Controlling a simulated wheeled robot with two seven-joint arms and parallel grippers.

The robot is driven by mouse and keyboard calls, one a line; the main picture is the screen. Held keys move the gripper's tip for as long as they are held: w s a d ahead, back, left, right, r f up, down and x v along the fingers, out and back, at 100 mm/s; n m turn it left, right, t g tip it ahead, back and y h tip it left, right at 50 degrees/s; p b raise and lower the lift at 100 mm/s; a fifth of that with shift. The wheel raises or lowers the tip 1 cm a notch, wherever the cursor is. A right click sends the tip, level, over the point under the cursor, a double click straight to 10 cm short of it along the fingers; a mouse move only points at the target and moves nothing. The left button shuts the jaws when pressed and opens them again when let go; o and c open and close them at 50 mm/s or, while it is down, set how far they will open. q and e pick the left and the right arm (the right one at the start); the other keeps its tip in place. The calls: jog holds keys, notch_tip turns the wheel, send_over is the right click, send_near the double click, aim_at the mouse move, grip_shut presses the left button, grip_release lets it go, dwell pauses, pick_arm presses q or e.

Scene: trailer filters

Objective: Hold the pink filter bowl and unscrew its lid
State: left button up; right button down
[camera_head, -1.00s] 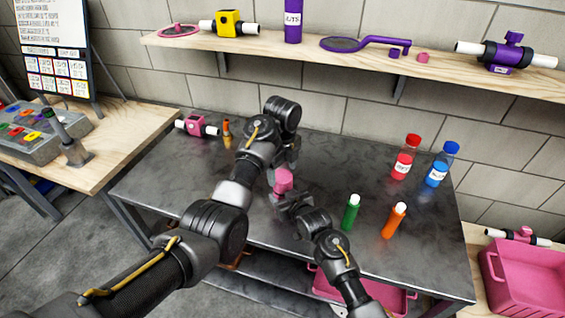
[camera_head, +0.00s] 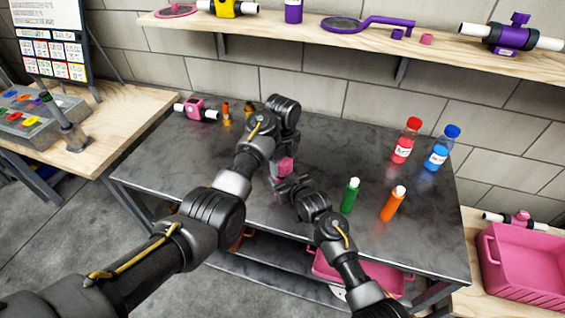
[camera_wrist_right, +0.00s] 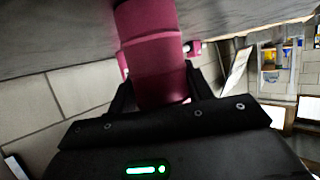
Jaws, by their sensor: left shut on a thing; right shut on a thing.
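The pink filter bowl (camera_head: 286,166) is between my two grippers over the grey table, mostly hidden by them in the head view. My left gripper (camera_head: 276,164) reaches down to it from above and is shut on it. My right gripper (camera_head: 284,185) comes from the front right and is shut on it too. In the right wrist view the right gripper's dark fingers (camera_wrist_right: 160,95) stand either side of a stepped pink cylinder, the filter (camera_wrist_right: 153,58). I cannot tell lid from bowl, or which gripper has which.
A pink valve (camera_head: 196,109) and small orange-brown fittings (camera_head: 227,113) lie at the table's back left. Red (camera_head: 405,140) and blue (camera_head: 441,148) bottles stand at the right, behind green (camera_head: 350,195) and orange (camera_head: 393,204) tubes. A pink crate (camera_head: 525,262) is far right.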

pick_arm(q)
jog(key=n, duration=0.3)
jog(key=shift+c, duration=0.4)
pick_arm(e)
jog(key=shift+f, duration=0.1)
pick_arm(q)
jog(key=o, duration=1.1)
jog(key=shift+r, duration=2.3)
pick_arm(e)
jog(key=c, duration=0.5)
grip_release()
